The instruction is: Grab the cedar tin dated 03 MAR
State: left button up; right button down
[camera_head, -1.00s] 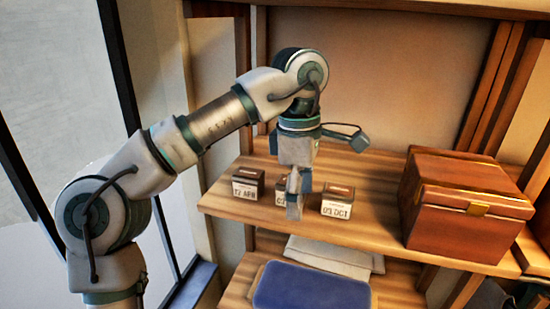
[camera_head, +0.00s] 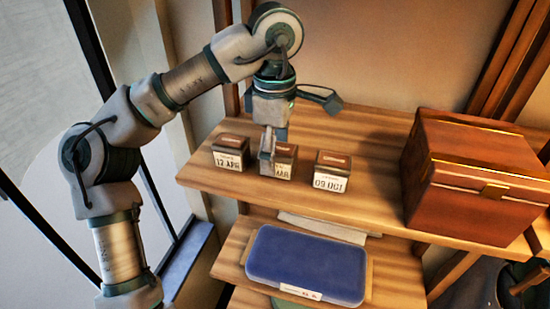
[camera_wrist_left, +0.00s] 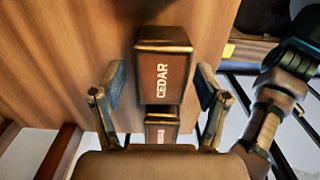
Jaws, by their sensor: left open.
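Three small dark brown tins with white date labels stand in a row on the upper shelf in the head view. The middle tin (camera_head: 284,172) shows "MAR", with the rest of its label covered by my gripper. The left tin (camera_head: 230,155) reads 12 APR and the right tin (camera_head: 331,178) reads 09 OCT. My left gripper (camera_head: 272,146) is open at the middle tin, one finger in front of its label side. In the left wrist view my open fingers (camera_wrist_left: 161,88) flank a tin top marked CEDAR (camera_wrist_left: 163,78); its date is hidden. A second CEDAR tin (camera_wrist_left: 161,129) shows below it.
The wooden shelf (camera_head: 375,215) holds a large reddish-brown chest (camera_head: 465,190) on the right. A blue case (camera_head: 306,265) lies on the lower shelf. The neighbouring tins stand close on both sides of the middle tin. Free shelf lies between the 09 OCT tin and the chest.

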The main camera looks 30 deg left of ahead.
pick_arm(q)
jog(key=shift+w+d+f, duration=0.1)
jog(key=shift+f, duration=0.6)
jog(key=shift+d+f, duration=0.15)
jog(key=shift+f, duration=0.05)
jog(key=shift+d, duration=0.25)
jog(key=shift+s+d, duration=0.2)
jog(key=shift+d, duration=0.15)
jog(key=shift+d+r, duration=0.1)
jog(key=c, duration=1.3)
jog(key=shift+o, duration=0.2)
jog(key=shift+a, duration=0.3)
pick_arm(e)
jog(key=shift+w+d, duration=0.1)
jog(key=shift+d, duration=0.45)
jog(key=shift+a, duration=0.1)
